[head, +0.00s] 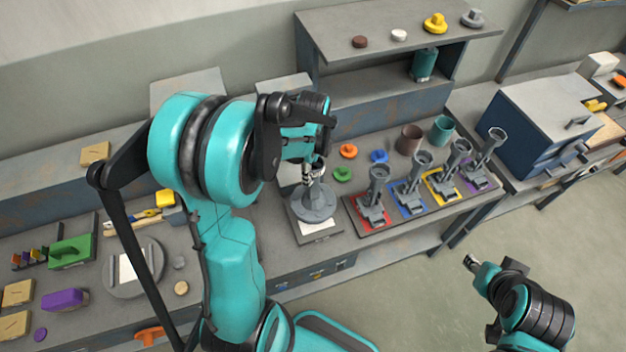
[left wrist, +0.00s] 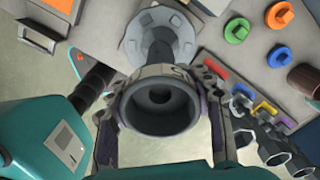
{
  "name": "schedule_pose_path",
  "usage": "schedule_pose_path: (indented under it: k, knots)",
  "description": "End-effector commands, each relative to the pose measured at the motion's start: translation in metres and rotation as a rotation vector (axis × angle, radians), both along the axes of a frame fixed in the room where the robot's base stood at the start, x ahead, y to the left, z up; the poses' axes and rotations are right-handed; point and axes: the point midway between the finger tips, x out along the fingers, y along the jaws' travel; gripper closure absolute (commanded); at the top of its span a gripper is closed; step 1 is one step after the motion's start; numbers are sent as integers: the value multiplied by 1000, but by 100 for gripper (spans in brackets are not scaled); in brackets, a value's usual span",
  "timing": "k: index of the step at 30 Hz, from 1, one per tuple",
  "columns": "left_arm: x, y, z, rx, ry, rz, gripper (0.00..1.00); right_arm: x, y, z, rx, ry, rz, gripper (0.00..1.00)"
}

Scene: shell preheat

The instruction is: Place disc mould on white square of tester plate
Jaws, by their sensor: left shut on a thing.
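The grey disc mould (head: 314,204) has a broad round base and a stem with a cup-like top (left wrist: 160,103). My left gripper (head: 312,172) is shut on the top of its stem; the fingers flank the cup in the left wrist view (left wrist: 163,95). The base is over a small square pad with a pale edge (head: 320,229); I cannot tell if it touches. A round grey plate (head: 112,284) with a white square (head: 133,264), likely the tester plate, lies on the bench at left. The square is bare. My right gripper (head: 471,262) is at lower right, its jaws unclear.
Several grey moulds stand on coloured squares in a tray (head: 410,214) right of the disc mould. Orange (head: 348,151), blue (head: 379,156) and green (head: 343,174) pieces lie behind. A green block (head: 72,251) and purple block (head: 63,299) are left of the round plate.

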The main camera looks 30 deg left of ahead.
Motion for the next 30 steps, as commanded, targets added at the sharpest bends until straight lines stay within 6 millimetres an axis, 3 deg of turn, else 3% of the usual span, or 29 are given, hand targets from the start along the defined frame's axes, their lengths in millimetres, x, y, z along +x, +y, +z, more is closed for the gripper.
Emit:
schedule_pose_path:
  k: [10, 23, 24, 26, 30]
  knots:
    - [2, 1, -39, 0, 0, 0, 100, 0, 0, -6, 0, 0, 0, 60]
    - [1, 1, -46, 0, 0, 0, 100, 0, 0, -11, 0, 0, 0, 60]
    - [1, 1, -45, 0, 0, 0, 42, 0, 0, -10, 0, 0, 0, 60]
    - [1, 1, -44, 0, 0, 0, 28, 0, 0, -9, 0, 0, 0, 60]
    - [1, 1, -44, 0, 0, 0, 28, 0, 0, -9, 0, 0, 0, 60]
